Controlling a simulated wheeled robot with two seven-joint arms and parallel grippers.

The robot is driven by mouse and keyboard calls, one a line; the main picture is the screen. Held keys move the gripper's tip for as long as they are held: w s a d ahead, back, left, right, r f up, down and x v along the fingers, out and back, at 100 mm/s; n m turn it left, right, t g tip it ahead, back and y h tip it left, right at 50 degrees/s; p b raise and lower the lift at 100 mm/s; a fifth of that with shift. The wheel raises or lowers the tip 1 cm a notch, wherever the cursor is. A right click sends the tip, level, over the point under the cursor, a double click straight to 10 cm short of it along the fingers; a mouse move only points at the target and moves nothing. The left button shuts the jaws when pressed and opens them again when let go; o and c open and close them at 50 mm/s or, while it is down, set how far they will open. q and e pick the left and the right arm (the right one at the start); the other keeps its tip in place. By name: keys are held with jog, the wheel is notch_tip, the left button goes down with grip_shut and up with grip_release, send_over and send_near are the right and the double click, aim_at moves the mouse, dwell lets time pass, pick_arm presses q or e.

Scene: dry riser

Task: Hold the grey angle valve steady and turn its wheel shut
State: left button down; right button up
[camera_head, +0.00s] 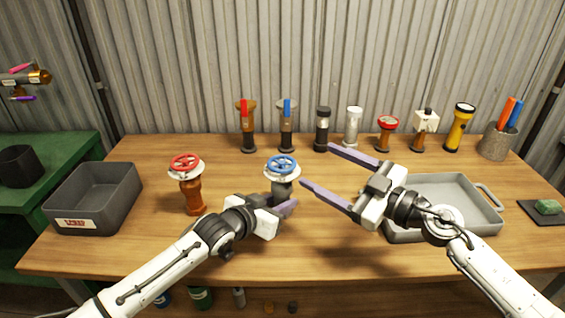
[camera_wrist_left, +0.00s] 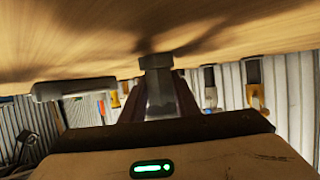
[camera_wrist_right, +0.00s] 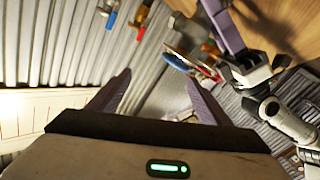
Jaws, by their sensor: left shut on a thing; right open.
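The grey angle valve (camera_head: 281,189) stands upright on the table, with a blue wheel (camera_head: 282,165) and white collar on top. My left gripper (camera_head: 288,205) is shut on its grey body, low down, and partly hides it. The left wrist view, upside down, shows the grey body (camera_wrist_left: 158,88) between the fingers. My right gripper (camera_head: 317,166) is open and empty. Its fingertips are just right of the blue wheel, apart from it, pointing left. In the right wrist view nothing is held between its fingers (camera_wrist_right: 158,85).
A copper valve with a red wheel (camera_head: 186,165) stands to the left. A dark bin (camera_head: 95,205) is at the far left. A grey tray (camera_head: 440,185) lies under my right arm. Several fittings, a yellow flashlight (camera_head: 460,127) and a pen cup (camera_head: 496,146) line the back edge.

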notch_tip(320, 180, down, 2)
jog(key=s+m, duration=0.3)
jog(key=m, duration=0.1)
send_near(271, 157)
jog(key=x, duration=0.6)
jog(key=shift+w+a+f, duration=0.15)
jog(key=shift+w, duration=0.3)
jog(key=c, duration=1.1)
